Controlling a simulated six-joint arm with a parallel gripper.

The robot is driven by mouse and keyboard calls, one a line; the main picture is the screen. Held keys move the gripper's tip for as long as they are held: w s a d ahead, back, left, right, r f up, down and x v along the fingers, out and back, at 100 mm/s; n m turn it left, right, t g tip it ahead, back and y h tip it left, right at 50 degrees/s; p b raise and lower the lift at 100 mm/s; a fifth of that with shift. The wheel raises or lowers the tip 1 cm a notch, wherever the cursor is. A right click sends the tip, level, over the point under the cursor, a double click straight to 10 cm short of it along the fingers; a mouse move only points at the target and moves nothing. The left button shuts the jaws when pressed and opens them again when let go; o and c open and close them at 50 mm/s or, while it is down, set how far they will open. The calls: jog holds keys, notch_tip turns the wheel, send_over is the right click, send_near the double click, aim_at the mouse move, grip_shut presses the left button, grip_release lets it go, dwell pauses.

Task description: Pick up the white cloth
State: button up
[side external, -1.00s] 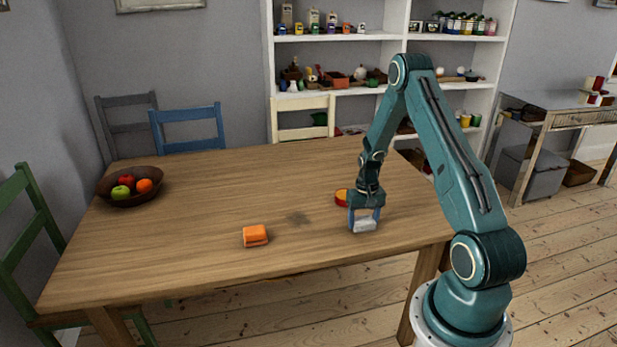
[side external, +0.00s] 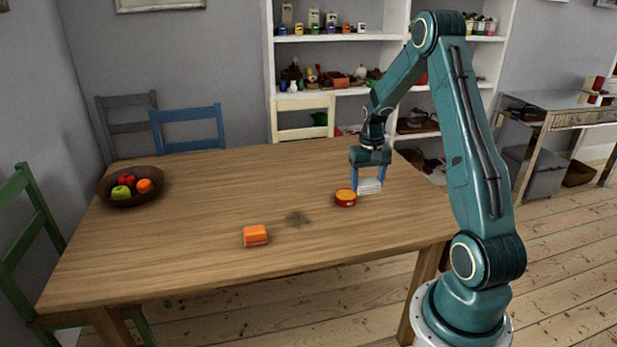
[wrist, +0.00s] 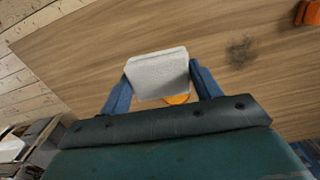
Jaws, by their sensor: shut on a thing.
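The white cloth (side external: 369,186) is a small folded pad held between the blue fingers of my gripper (side external: 368,180). In the side external view it hangs above the right part of the table, and its height over the wood is hard to judge. In the wrist view the white cloth (wrist: 157,73) sits between the two fingertips of my gripper (wrist: 160,80), which touch its sides. The cloth's far underside is hidden.
On the wooden table (side external: 190,235) are a red tin with orange contents (side external: 345,198) just left of the cloth, an orange block (side external: 255,235), a dark smudge (side external: 298,218) and a fruit bowl (side external: 131,198). Chairs and shelves stand behind.

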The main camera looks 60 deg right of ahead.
aim_at(365, 180)
jog(key=shift+r, duration=3)
jog(key=shift+o, duration=1.1)
jog(key=shift+c, duration=0.6)
jog(key=shift+w+f, duration=0.2)
jog(key=shift+w, duration=0.25)
jog(key=w+a+f, duration=0.5)
jog(key=w+f, duration=0.1)
jog(key=w, duration=0.4)
jog(key=w+a+f, duration=0.5)
jog(key=w+a, duration=0.1)
jog(key=w, duration=0.4)
jog(key=shift+f, duration=0.35)
jog(key=shift+f, duration=0.1)
